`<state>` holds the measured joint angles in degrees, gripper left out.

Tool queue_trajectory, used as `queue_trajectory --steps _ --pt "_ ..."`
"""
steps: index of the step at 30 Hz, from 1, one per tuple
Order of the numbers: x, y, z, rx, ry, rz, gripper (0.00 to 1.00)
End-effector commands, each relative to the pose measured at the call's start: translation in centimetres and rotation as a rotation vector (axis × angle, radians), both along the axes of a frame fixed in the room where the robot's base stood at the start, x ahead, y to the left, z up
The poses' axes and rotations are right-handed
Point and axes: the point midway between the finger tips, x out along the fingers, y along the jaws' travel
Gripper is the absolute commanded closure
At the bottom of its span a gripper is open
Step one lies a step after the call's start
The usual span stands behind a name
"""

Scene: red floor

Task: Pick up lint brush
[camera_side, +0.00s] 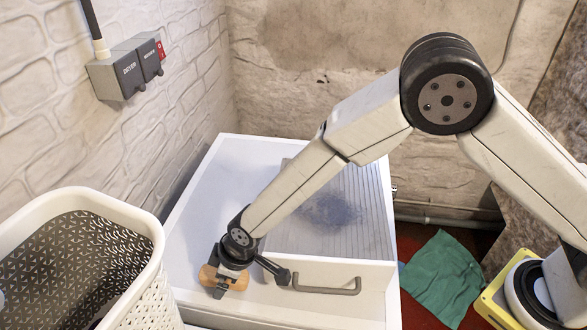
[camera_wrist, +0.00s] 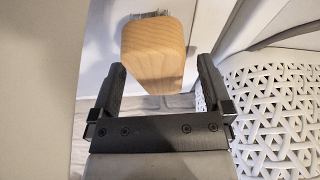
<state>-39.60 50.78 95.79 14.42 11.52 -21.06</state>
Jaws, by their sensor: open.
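The lint brush (camera_wrist: 152,52) shows in the wrist view as a light wooden block with dark bristles just visible behind its far end. In the side view the wooden brush (camera_side: 208,277) lies near the front left of the white cabinet top, partly hidden by my gripper. My gripper (camera_side: 222,288) is down at the brush. In the wrist view my gripper (camera_wrist: 158,85) is open, with one finger on each side of the wooden block and gaps visible between block and fingers.
A white perforated basket (camera_side: 150,265) stands close on the left. The white cabinet (camera_side: 190,215) has a ridged panel with dark lint and a grey handle (camera_side: 325,288). Grey switch boxes (camera_side: 118,72) hang on the wall. A green cloth (camera_side: 440,275) lies on the red floor.

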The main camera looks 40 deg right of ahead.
Motion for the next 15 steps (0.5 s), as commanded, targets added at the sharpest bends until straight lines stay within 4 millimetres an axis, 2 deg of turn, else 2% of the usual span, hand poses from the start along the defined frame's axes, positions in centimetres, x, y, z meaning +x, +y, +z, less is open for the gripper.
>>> queue_trajectory --steps 5,15 --pt "0.21 0.27 -0.87 0.0 0.0 0.0 0.0" --pt "0.25 0.3 -0.9 0.001 -0.001 0.0 0.0"
